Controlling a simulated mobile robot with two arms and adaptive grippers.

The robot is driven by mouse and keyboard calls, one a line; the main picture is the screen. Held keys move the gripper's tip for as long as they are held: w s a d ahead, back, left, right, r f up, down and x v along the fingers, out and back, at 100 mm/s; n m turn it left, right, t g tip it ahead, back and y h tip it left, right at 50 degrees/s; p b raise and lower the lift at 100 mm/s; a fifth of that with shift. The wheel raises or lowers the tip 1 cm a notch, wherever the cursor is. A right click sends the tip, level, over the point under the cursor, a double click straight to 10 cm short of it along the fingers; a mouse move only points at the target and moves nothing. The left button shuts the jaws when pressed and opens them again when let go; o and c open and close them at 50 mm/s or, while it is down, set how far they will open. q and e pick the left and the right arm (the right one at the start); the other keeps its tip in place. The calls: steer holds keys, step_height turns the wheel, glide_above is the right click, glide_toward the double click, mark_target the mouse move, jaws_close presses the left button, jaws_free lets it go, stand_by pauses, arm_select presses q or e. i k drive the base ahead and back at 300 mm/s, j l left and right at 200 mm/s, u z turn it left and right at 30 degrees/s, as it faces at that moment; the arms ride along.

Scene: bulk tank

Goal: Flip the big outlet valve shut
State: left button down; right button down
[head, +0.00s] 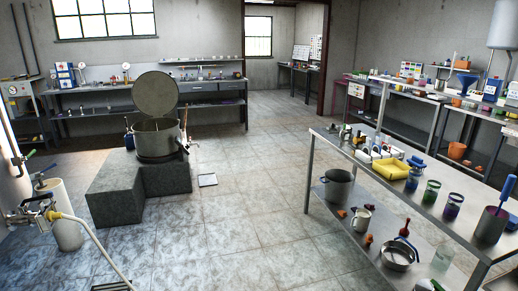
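A steel tank (157,138) with its round lid (156,93) raised stands on a dark stepped block (140,185) at centre left. A small fitting (187,144) shows at the tank's right side; it is too small to tell whether it is the big outlet valve or how its handle stands. At the left edge, pipework with a metal valve (42,205) and a yellow-ended hose (85,228) is nearer to me. A green lever (46,169) shows just above it. Neither of my grippers can be made out in the head view.
A long steel bench (345,150) with jars, a yellow tray (392,169) and a lower shelf of pots fills the right foreground. A white pillar (66,225) stands at left.

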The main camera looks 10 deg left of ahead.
mark_target(37, 199)
steer(key=i+j+u, duration=0.1)
steer(key=i+u, duration=0.2)
steer(key=i, duration=0.2)
steer(key=i+u, duration=0.25)
steer(key=i, duration=0.25)
steer(key=i+l+u, duration=0.1)
steer(key=i+u, duration=0.2)
steer(key=i, duration=0.2)
steer(key=i+l+u, duration=0.25)
steer(key=i, duration=0.25)
steer(key=i+l+u, duration=0.3)
steer(key=i, duration=0.15)
steer(key=i+j+u, duration=0.15)
steer(key=i+u, duration=0.65)
steer(key=i+l+u, duration=0.1)
steer(key=i+u, duration=0.5)
steer(key=i, duration=0.45)
